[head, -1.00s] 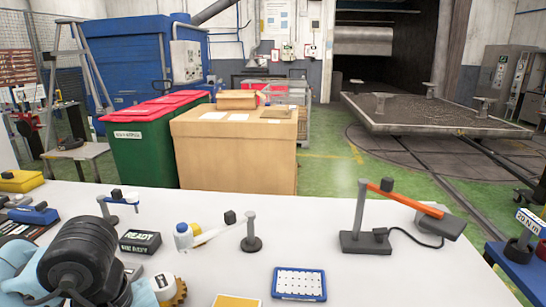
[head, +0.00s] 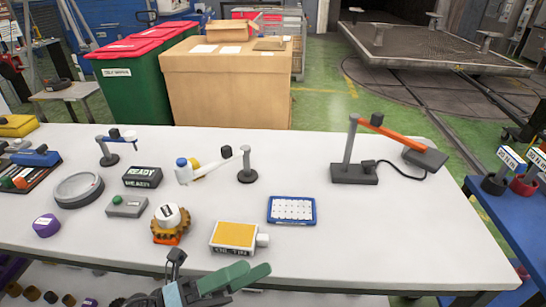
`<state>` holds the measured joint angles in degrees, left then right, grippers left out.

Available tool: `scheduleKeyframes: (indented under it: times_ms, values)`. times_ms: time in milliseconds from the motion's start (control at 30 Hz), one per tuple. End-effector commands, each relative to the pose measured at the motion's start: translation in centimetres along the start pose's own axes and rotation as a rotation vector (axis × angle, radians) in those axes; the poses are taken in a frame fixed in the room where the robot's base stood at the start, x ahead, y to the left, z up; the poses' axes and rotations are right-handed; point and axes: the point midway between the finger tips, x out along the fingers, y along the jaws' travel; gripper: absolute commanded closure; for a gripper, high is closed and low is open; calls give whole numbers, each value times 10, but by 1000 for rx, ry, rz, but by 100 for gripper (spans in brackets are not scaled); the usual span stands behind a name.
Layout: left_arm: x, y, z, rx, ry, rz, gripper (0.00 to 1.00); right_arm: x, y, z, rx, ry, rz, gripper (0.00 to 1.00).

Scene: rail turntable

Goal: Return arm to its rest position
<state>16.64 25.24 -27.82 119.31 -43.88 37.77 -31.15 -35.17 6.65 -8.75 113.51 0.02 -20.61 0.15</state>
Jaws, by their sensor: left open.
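An orange arm (head: 395,134) slopes down to the right from near the top of a grey post (head: 350,138) on a dark base (head: 355,174). Its low end is at a grey block (head: 426,158), and a black cable loops beside it. A white arm (head: 208,166) runs from a blue-capped white piece (head: 184,170) to a black tip (head: 227,152). That tip is left of a short dark post (head: 246,167), apart from it. My left gripper (head: 260,274), with green fingers, is open and empty at the bottom, in front of the table. My right gripper is not in view.
On the white table (head: 385,240) are a yellow-topped box (head: 234,235), a blue-framed tray (head: 291,210), a READY box (head: 142,177), an orange geared knob (head: 170,224) and a round grey dish (head: 79,189). The table's right part is clear. A blue table (head: 516,210) stands at the right.

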Motion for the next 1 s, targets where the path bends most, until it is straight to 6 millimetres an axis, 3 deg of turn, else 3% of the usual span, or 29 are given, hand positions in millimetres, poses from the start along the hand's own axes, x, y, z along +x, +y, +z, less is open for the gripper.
scheduleKeyframes:
  times_ms: [167, 333, 500, 700, 833, 1000]
  values:
    - [-50, 44, 20, -430, -434, 81, 26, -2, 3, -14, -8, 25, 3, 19]
    - [-127, 98, 5, -837, -853, 156, 26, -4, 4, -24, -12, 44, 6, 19]
    - [-213, 141, -51, -1201, -1260, 221, 26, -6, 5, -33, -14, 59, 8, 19]
    - [-289, 160, -136, -1509, -1649, 269, 26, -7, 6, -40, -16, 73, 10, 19]
    - [-315, 161, -176, -1621, -1803, 281, 26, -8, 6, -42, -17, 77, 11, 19]
    - [-328, 160, -196, -1675, -1882, 288, 26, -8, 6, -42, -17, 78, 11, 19]
